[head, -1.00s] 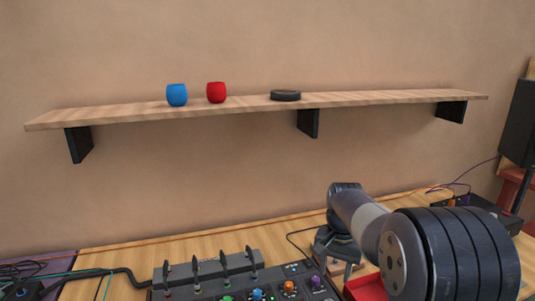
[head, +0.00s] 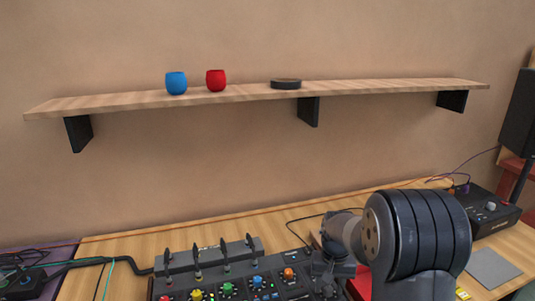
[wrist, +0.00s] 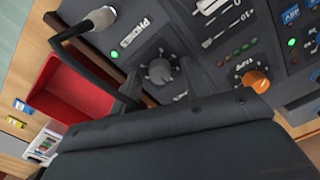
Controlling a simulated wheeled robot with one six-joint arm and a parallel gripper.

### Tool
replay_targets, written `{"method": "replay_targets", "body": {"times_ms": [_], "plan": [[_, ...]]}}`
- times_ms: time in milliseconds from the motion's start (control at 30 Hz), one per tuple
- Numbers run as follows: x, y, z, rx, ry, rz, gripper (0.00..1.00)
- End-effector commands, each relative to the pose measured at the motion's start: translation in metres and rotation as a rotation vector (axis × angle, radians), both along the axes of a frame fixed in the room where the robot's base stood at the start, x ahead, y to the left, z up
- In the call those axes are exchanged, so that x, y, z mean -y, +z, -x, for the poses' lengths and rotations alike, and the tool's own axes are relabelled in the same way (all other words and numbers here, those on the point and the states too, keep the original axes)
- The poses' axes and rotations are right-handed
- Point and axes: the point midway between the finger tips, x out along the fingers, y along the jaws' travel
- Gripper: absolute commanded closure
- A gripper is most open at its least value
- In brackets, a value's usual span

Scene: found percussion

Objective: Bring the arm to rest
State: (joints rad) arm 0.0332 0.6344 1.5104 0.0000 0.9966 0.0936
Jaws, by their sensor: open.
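My arm reaches in from the lower right of the head view. My gripper (head: 328,274) is small, dark and partly hidden behind my own arm there, just over the right end of the black mixer (head: 265,284). In the wrist view a dark part of my gripper fills the bottom, with mixer knobs and sliders close beyond it. The jaws are open, and I see nothing held between them. The fingertips are hard to make out against the dark mixer.
A wall shelf (head: 130,101) holds a blue cup (head: 176,84), a red cup (head: 216,81) and a dark round disc (head: 286,84). A red tray (wrist: 70,93) lies beside the mixer. A black device (head: 482,214) stands at right.

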Motion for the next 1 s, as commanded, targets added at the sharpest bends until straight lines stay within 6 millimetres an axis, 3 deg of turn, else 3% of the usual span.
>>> {"method": "replay_targets", "body": {"times_ms": [1000], "plan": [[0.0000, 0.0002, 0.0000, 0.000, 0.817, 0.000, 0.56]]}}
